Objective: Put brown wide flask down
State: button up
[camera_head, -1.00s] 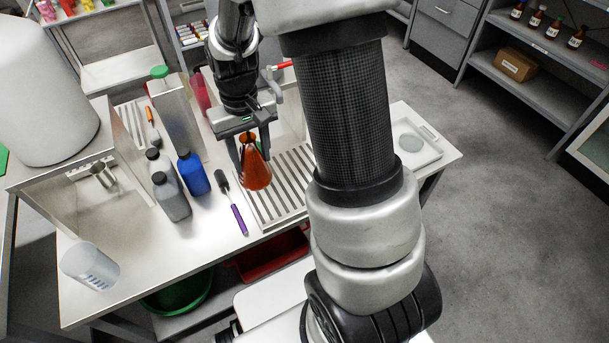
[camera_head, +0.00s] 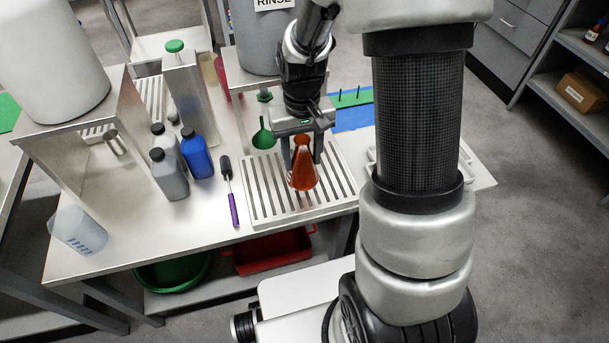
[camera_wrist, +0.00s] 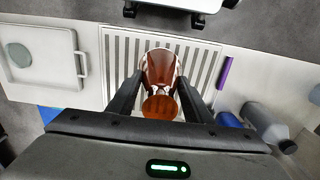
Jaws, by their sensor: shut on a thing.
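The brown wide flask (camera_head: 303,172) is an orange-brown conical glass, upright between the fingers of my gripper (camera_head: 303,152) in the head view. My gripper is shut on its upper part. The slatted metal drain rack (camera_head: 262,203) lies under the flask on the table. In the wrist view the flask (camera_wrist: 160,70) shows between the two fingers (camera_wrist: 160,95), with the slats (camera_wrist: 118,60) behind it. I cannot tell whether the flask's base touches the slats.
A purple-handled brush (camera_head: 232,205) lies left of the rack. Blue (camera_head: 196,155) and grey (camera_head: 168,175) bottles stand farther left. A green funnel (camera_head: 263,137) is behind the rack. A white tray (camera_wrist: 45,80) shows in the wrist view. The rack's front slats are bare.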

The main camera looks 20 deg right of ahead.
aim_at(302, 174)
jog(key=shift+f+b, duration=0.55)
jog(key=shift+f, duration=2.85)
jog(key=shift+f, duration=0.1)
jog(key=shift+f, duration=0.15)
jog(key=o, duration=1.1)
